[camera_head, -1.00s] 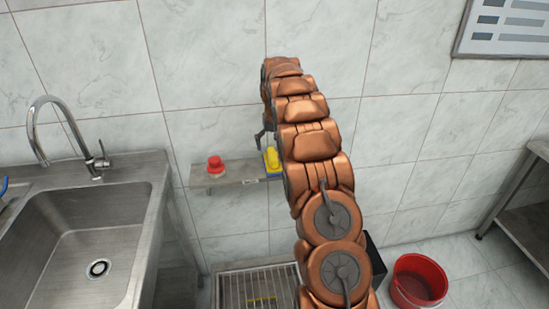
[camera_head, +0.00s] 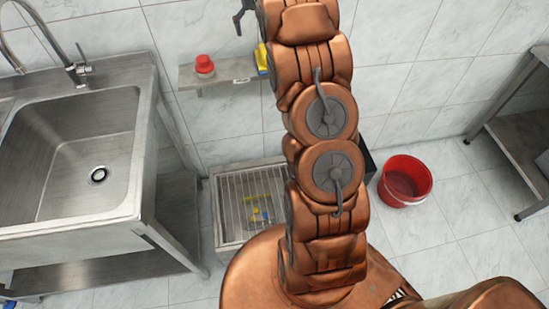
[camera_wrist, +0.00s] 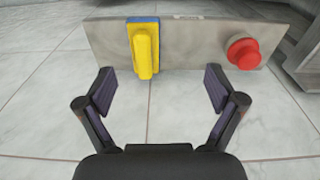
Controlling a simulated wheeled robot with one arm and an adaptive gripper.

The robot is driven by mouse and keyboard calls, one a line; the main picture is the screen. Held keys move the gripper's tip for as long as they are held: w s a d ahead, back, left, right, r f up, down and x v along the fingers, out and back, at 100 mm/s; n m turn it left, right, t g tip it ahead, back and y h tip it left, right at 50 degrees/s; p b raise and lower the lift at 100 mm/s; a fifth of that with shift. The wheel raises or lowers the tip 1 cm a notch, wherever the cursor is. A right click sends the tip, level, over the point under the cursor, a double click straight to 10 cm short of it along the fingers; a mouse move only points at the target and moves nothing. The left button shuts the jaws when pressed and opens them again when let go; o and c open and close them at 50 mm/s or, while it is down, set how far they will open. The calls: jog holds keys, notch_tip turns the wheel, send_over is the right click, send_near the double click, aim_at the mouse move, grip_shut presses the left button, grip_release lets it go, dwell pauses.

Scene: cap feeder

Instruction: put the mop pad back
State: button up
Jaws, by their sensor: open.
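No thing in these frames is plainly a mop pad. A yellow piece on a blue base (camera_wrist: 145,50) sits on a narrow grey shelf (camera_wrist: 195,45); in the head view the yellow piece (camera_head: 262,58) is partly hidden by my arm. Small yellow and blue items (camera_head: 260,209) show in a floor grate; I cannot tell what they are. My gripper (camera_wrist: 158,90) is open and empty, with the yellow piece ahead of and between its fingers, apart from them. In the head view, part of my gripper (camera_head: 243,16) shows at the top edge.
A red knob-like thing (camera_head: 204,65) sits on the shelf, left of the yellow piece in the head view. A steel sink (camera_head: 70,160) stands at left, the floor grate (camera_head: 230,228) below the shelf. A red bucket (camera_head: 405,183) and a steel table (camera_head: 520,150) are at right.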

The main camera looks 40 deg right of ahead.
jog(key=s+a+r+n+g, duration=0.1)
jog(key=s+a+r, duration=0.1)
jog(key=s+a, duration=0.7)
jog(key=s+a+r+n, duration=0.1)
jog(key=s+a+r, duration=0.1)
jog(key=s+a, duration=0.75)
jog(key=s+a+f+n, duration=0.1)
jog(key=s+a+f, duration=0.1)
jog(key=s, duration=0.6)
jog(key=s+a+f+n+g, duration=0.1)
jog(key=s+a+f, duration=0.1)
jog(key=s, duration=0.7)
jog(key=s+a+f, duration=0.2)
jog(key=s+a, duration=0.2)
jog(key=s, duration=0.4)
jog(key=shift+s+f+n+g, duration=0.15)
jog(key=shift+s+n+g, duration=0.15)
jog(key=shift+n, duration=0.1)
jog(key=shift+w, duration=0.1)
